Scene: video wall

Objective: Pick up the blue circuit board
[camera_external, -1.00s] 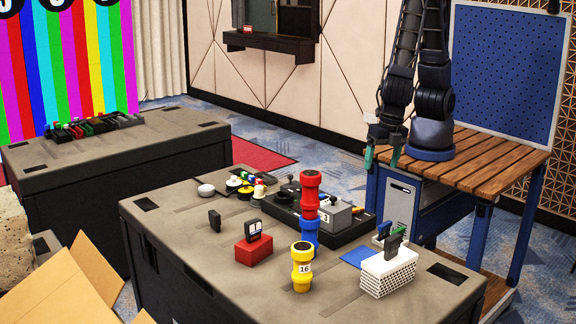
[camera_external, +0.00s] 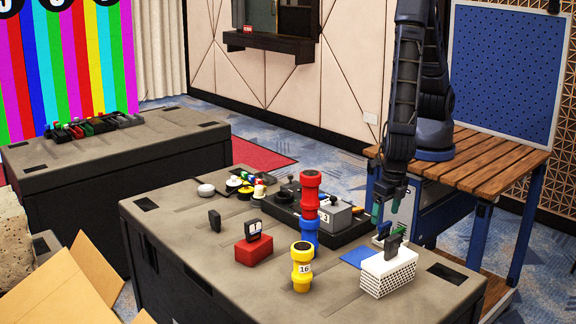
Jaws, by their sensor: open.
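The flat blue board (camera_external: 355,257) lies on the grey case table, to the left of and partly behind a white perforated block (camera_external: 388,277). Its far right part is hidden by the block. My gripper (camera_external: 387,210) points down with green-tipped fingers apart. It is empty and appears above and a little right of the board, with clear space between them in the picture. A small item with a blue part (camera_external: 383,226) and a dark clip (camera_external: 395,243) show by the block, below the gripper.
A red-and-blue column (camera_external: 310,205), a yellow piece marked 16 (camera_external: 301,268) and a red block (camera_external: 253,250) stand left of the board. A black tray with a grey box (camera_external: 335,216) lies behind. The front right table corner is clear.

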